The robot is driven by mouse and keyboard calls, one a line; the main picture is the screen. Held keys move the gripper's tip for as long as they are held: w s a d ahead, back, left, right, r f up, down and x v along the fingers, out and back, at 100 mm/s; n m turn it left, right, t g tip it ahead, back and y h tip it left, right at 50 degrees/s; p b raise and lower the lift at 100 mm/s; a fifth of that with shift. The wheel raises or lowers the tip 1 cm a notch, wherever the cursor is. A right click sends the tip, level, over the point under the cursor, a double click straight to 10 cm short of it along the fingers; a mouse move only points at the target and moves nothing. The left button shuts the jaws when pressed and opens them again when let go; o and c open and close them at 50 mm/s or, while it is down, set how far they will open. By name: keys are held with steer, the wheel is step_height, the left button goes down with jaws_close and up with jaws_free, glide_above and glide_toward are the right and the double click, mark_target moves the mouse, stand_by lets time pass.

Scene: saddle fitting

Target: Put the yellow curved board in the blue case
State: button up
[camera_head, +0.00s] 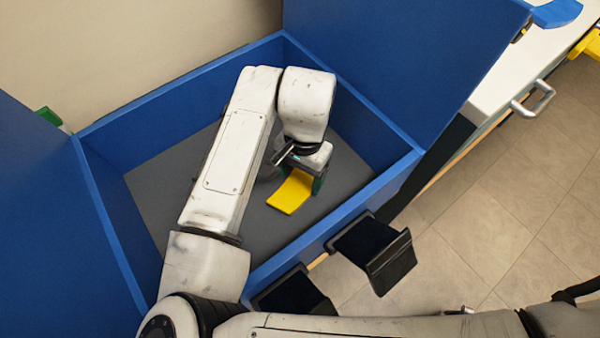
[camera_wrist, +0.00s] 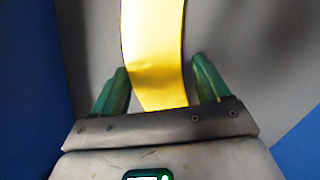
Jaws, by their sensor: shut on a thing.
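The yellow curved board (camera_head: 291,192) is inside the blue case (camera_head: 108,208), low over its grey floor, right of the middle. My gripper (camera_head: 318,180) reaches down into the case with the board at its fingers. In the wrist view the board (camera_wrist: 155,50) runs up from between the two green fingers of my gripper (camera_wrist: 163,85). The fingers are shut on the board's near end. I cannot tell whether the board touches the floor of the case.
The case's blue walls rise around my arm, and blue lid panels (camera_head: 400,60) stand open at its sides. Black latches (camera_head: 375,252) stick out from the front wall. The grey floor (camera_head: 160,190) is bare at the left. A white counter (camera_head: 525,70) with a metal handle stands at the right.

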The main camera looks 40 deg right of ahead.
steer(key=o, duration=1.1)
steer(key=shift+f, duration=0.1)
step_height(320, 180, up, 12)
steer(key=d+p, duration=0.1)
steer(key=p, duration=0.3)
steer(key=shift+w+d, duration=0.15)
steer(key=shift+w, duration=0.15)
